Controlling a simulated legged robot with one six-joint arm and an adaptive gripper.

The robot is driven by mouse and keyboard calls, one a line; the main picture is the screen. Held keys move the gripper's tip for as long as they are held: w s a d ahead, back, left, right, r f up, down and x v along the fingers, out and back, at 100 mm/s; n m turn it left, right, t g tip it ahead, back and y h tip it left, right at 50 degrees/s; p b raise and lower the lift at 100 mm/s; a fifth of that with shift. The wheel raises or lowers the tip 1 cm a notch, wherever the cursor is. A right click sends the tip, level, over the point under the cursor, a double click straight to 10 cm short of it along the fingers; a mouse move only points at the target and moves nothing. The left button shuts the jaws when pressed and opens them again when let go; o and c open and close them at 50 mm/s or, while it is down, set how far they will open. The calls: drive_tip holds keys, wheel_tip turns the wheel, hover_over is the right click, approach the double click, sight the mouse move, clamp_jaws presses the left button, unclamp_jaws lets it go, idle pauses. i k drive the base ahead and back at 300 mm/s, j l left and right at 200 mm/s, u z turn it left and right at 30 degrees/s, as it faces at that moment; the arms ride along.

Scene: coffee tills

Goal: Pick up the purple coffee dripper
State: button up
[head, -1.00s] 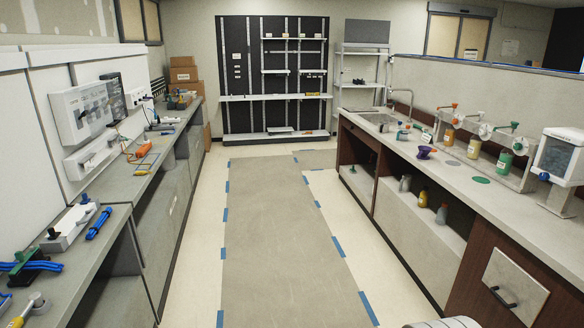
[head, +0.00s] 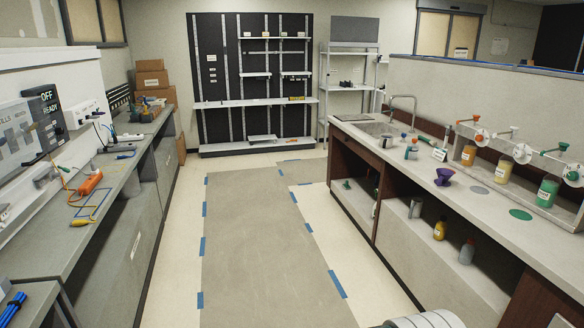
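The purple coffee dripper (head: 444,177) stands on the right-hand counter (head: 480,207), near its front edge, to the left of a grey round pad. It looks upright, with a wide top and a narrower middle. Nothing touches it that I can see. My gripper does not show in the head view. A light ribbed rounded shape at the bottom edge may be part of my own arm.
Dispensers with orange, yellow and green jars (head: 547,191) stand behind the dripper to the right. A grey pad (head: 478,190) and a green pad (head: 521,214) lie nearby. A sink tap (head: 403,108) is farther back. The taped floor aisle (head: 262,240) is clear.

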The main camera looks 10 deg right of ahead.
sight(444, 174)
drive_tip(key=i+z, duration=0.15)
drive_tip(key=i, duration=0.55)
drive_tip(key=i+j+z, duration=0.15)
drive_tip(key=i, duration=0.6)
drive_tip(key=i+l+z, duration=0.15)
drive_tip(key=i+z, duration=0.25)
drive_tip(key=i+j+z, duration=0.1)
drive_tip(key=i+z, duration=0.3)
drive_tip(key=i, duration=0.2)
drive_tip(key=i+j+z, duration=0.2)
drive_tip(key=i+z, duration=0.6)
drive_tip(key=i+j+z, duration=0.1)
drive_tip(key=i+z, duration=0.25)
drive_tip(key=i, duration=0.2)
